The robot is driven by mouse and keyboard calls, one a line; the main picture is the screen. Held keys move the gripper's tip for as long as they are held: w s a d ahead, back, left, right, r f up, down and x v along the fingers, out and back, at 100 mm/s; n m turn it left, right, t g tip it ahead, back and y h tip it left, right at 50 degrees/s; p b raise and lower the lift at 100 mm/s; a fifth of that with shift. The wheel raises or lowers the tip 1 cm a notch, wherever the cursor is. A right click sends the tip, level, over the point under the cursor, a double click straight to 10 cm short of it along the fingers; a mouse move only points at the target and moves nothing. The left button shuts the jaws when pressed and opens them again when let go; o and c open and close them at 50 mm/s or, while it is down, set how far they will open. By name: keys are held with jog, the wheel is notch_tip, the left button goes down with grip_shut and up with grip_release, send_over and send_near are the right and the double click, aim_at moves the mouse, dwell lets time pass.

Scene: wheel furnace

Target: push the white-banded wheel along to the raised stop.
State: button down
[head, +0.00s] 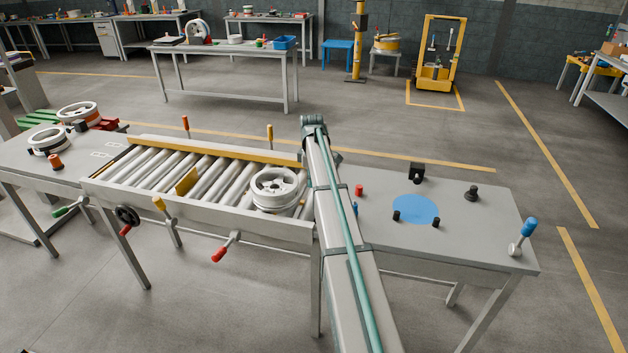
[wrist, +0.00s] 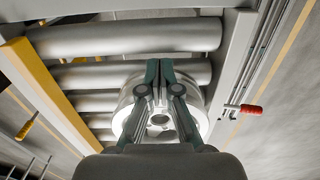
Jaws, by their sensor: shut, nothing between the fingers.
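The white-banded wheel (head: 275,188) lies flat on the rollers near the right end of the roller conveyor, in the head view. The raised stop looks to be the upright yellow plate (head: 186,182) across the rollers to its left, with bare rollers between. In the wrist view the wheel (wrist: 142,92) is partly hidden by my gripper (wrist: 160,66), whose fingers are together and empty. The fingertips appear by the wheel's upper edge there; I cannot tell whether they touch it. In the head view my arm hides the gripper.
A yellow rail (head: 215,147) runs along the conveyor's back edge. Red-handled (head: 218,254) and yellow-handled levers stand along its sides. Two more wheels (head: 78,112) (head: 48,140) lie on the left table. The right table holds a blue disc (head: 415,209) and several small knobs.

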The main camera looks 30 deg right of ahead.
notch_tip(320, 180, down, 7)
jog(key=shift+r+p, duration=0.2)
jog(key=shift+p, duration=0.75)
jog(key=shift+w+a+f+p, duration=0.2)
jog(key=shift+w+a+p, duration=0.45)
jog(key=shift+w+a, duration=0.45)
jog(key=shift+w+a+f, duration=0.1)
jog(key=shift+w+a, duration=0.2)
jog(key=shift+a, duration=0.1)
